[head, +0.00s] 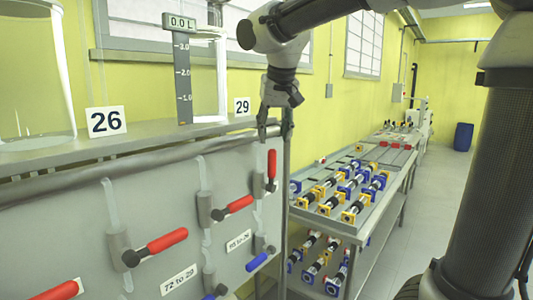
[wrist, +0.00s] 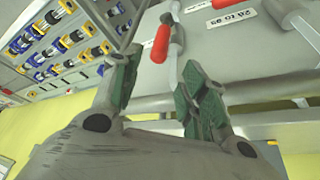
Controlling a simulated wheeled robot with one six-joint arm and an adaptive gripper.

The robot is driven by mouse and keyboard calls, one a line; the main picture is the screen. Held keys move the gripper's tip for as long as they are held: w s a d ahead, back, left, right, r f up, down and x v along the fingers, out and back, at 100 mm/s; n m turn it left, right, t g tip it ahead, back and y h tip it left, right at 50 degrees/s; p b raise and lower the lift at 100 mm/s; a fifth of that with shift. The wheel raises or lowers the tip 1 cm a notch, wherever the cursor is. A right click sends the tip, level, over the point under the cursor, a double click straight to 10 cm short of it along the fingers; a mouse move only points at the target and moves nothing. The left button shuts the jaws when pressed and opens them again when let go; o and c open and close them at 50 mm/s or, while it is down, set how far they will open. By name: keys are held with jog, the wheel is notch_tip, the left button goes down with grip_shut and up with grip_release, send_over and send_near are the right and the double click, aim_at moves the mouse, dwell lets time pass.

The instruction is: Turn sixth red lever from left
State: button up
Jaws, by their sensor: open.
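Several red levers sit on valves along the grey panel (head: 75,235). The rightmost red lever (head: 271,165) stands upright near the panel's right end; it also shows in the wrist view (wrist: 160,43), between and beyond my fingertips. Another red lever (head: 232,207) to its left slants up to the right. A third red lever (head: 155,246) slants likewise, and one more (head: 55,291) is cut off at lower left. I cannot count the whole row. My gripper (head: 275,132) is open and empty, pointing down just above the rightmost red lever, apparently not touching it.
Blue levers (head: 257,262) sit lower on the panel. A grey pipe rail (head: 130,156) and a shelf with glass vessels and number cards 26 (head: 106,121) and 29 run above. A bench with blue and yellow fittings (head: 350,182) stands to the right. The floor aisle (head: 415,215) is clear.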

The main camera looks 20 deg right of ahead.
aim_at(272, 154)
jog(key=shift+m, duration=0.6)
jog(key=x, duration=0.7)
jog(key=shift+d+f, duration=0.15)
jog(key=shift+f, duration=0.3)
grip_shut()
